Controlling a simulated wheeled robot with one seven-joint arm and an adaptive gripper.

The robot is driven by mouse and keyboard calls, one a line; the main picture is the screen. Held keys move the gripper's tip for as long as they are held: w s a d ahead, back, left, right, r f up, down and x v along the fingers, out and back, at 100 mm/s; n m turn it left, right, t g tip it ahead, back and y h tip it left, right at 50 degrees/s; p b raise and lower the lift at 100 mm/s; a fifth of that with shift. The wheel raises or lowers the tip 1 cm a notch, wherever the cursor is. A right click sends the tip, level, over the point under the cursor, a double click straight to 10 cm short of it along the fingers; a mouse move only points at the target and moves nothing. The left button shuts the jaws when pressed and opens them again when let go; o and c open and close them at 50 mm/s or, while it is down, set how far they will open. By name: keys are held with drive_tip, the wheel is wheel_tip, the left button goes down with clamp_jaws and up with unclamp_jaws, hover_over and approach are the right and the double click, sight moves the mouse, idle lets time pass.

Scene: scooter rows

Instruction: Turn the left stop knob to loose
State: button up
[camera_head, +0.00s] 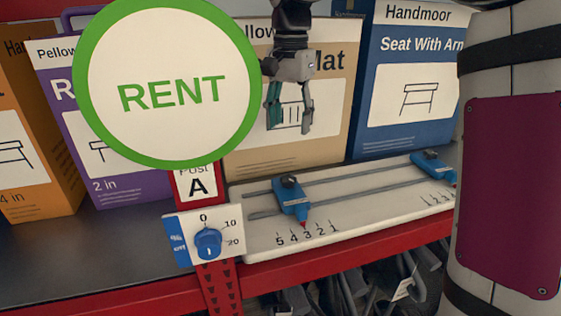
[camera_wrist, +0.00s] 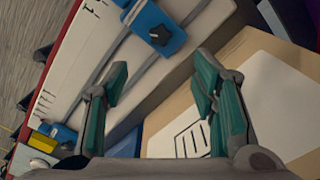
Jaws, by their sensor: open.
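The left stop (camera_head: 291,199) is a blue slider with a black knob (camera_head: 289,181) on top and a red tip by the marks 3 and 4. In the wrist view, the left stop (camera_wrist: 147,22) and its black knob (camera_wrist: 159,36) are at the top, beyond my fingertips. The right stop (camera_head: 432,162) is a similar blue slider farther right. My gripper (camera_head: 290,122) is open and empty, pointing down above and behind the left stop, apart from it. In the wrist view my gripper (camera_wrist: 161,70) has its teal fingers spread. No tight or loose marking is legible.
The stops sit on a white railed board (camera_head: 350,208) on a red-edged shelf. Tan (camera_head: 335,130) and blue (camera_head: 400,115) boxes stand behind. A round RENT sign (camera_head: 168,125) and a blue dial (camera_head: 208,242) are at left. A white post with a maroon panel (camera_head: 510,200) is at right.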

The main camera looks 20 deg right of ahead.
sight(288, 178)
wheel_tip(288, 178, down, 14)
drive_tip(key=shift+r+p, duration=0.15)
drive_tip(key=shift+p, duration=0.6)
drive_tip(key=c, duration=1.2)
